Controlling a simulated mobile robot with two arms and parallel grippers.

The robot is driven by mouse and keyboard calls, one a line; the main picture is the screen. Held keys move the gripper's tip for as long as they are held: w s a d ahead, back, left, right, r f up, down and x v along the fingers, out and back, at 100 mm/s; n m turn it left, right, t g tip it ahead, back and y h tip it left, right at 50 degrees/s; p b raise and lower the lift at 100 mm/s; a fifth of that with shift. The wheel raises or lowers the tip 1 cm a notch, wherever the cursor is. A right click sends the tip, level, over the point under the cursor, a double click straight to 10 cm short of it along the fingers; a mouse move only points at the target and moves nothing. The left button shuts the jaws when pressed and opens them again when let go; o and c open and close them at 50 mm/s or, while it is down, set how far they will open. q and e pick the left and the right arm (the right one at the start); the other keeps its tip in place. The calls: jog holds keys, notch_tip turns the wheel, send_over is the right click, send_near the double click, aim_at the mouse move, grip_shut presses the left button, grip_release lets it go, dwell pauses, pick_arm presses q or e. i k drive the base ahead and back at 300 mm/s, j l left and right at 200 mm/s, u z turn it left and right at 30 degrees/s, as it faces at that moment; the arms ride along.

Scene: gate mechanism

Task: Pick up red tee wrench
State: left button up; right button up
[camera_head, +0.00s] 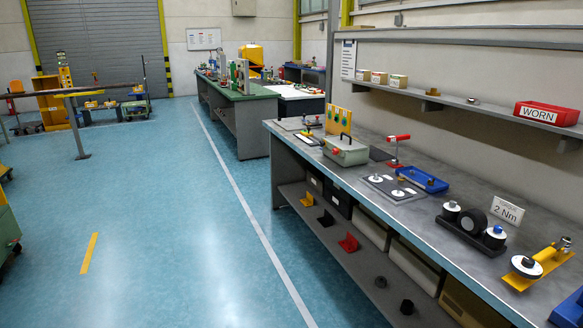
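A red T-shaped tool (398,138), which looks like the red tee wrench, stands upright on the grey workbench (440,222). Its red crossbar is on top of a thin stem, and its foot is by a dark plate near the back of the bench. The exact way its lower end is held is too small to tell. Neither of my grippers is in view.
Near the red tool are a grey-green case (345,152), a blue tray (422,180) and a dark plate with discs (392,187). A shelf with a red WORN bin (546,113) hangs above. The blue floor (170,230) left of the bench is clear.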

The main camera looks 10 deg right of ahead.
aim_at(398, 137)
jog(key=i+z, duration=0.15)
jog(key=i, duration=0.5)
jog(key=i+j+z, duration=0.1)
jog(key=i, duration=0.5)
jog(key=i+j+z, duration=0.15)
jog(key=i, duration=0.45)
jog(key=j, duration=0.1)
